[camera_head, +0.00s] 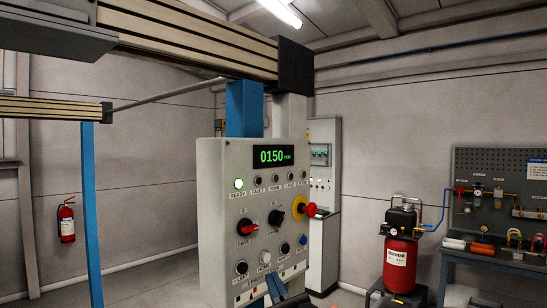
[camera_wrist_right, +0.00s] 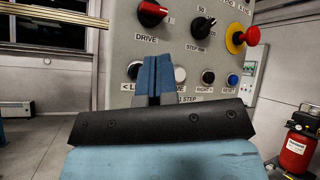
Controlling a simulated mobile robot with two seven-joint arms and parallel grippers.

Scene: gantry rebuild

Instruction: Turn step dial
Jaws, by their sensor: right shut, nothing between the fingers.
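The step dial (camera_head: 276,217) is a black knob on the grey control panel (camera_head: 216,180), between the red drive dial (camera_head: 246,226) and the red-and-yellow stop button (camera_head: 304,208). In the right wrist view, the step dial (camera_wrist_right: 203,27) shows at the top, with "50" printed above it and "STEP mm" below. My right gripper (camera_head: 273,284) is at the panel's lower edge in the head view. In the right wrist view, its blue fingers (camera_wrist_right: 155,76) are together and empty, below and left of the step dial, in front of the lower button row. My left gripper is out of view.
A blue post (camera_head: 92,210) stands left of the panel. A red compressor (camera_head: 400,262) and a workbench (camera_head: 500,262) stand to the right. Bare floor lies left of the panel.

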